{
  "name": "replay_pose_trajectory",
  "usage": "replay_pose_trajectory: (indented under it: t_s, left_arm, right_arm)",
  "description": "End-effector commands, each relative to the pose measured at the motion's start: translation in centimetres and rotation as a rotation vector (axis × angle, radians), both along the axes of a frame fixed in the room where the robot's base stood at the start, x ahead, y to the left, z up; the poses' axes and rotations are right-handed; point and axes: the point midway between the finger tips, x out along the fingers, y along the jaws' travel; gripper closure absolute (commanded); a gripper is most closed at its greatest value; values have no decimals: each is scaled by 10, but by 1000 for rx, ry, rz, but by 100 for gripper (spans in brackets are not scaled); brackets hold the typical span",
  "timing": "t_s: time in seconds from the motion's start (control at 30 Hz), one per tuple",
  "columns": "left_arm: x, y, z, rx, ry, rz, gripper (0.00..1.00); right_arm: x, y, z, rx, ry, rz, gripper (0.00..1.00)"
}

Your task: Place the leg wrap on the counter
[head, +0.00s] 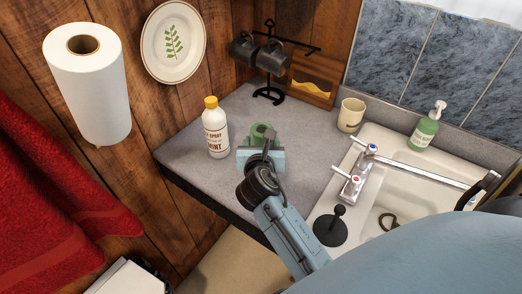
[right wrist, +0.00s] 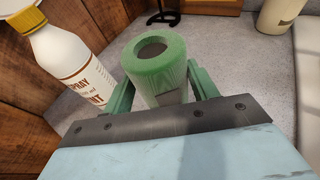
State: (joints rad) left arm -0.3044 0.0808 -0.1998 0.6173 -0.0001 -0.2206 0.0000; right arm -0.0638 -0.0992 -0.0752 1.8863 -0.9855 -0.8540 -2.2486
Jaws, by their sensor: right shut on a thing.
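The leg wrap is a green roll with a hollow centre; it shows in the head view (head: 262,131) over the counter (head: 305,182) and in the right wrist view (right wrist: 157,62). My right gripper (head: 262,142) is shut on it, with one finger on each side in the right wrist view (right wrist: 158,88). The roll stands about upright, its open end facing up. My gripper hides its lower part, so I cannot tell whether it touches the grey countertop. My left gripper is not in view.
A white bottle with a yellow cap (head: 215,130) stands close left of the wrap. Behind are a black mug rack (head: 268,88) and a wooden box (head: 314,80). A cream cup (head: 350,115), soap bottle (head: 426,127) and sink (head: 400,180) are at the right.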

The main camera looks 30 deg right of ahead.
Motion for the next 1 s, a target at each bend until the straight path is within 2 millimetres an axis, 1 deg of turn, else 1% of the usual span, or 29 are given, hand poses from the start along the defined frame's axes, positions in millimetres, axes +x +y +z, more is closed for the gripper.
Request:
replay_pose_trajectory:
  t_s: [0.03, 0.13, 0.27, 0.3, 0.4, 0.53, 0.77, 0.8, 0.93, 0.97, 1.0]
  left_arm:
    - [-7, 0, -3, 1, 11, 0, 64]
    - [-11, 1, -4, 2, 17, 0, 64]
    - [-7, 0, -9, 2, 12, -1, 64]
    - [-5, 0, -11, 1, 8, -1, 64]
    - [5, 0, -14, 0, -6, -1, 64]
    - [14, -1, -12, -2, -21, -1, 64]
    - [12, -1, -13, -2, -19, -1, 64]
    - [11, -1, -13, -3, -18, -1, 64]
    - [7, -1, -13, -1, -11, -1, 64]
    - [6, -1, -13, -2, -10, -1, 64]
    - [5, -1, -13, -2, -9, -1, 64]
  right_arm:
    - [0, 0, -6, 0, 0, 0, 66]
    - [0, 0, -11, 0, -1, 0, 66]
    - [0, 1, -27, 1, 1, 1, 66]
    - [0, 1, -34, 0, 1, 0, 66]
    - [0, 1, -46, -1, 0, 1, 66]
    - [0, 0, -45, -1, -2, 1, 66]
    - [0, 1, -48, 0, -3, 2, 66]
    - [0, 1, -48, 1, -2, 2, 39]
    - [0, 1, -48, 1, -2, 2, 22]
    - [0, 1, -48, 1, -2, 2, 20]
    - [0, 1, -48, 1, -2, 2, 20]
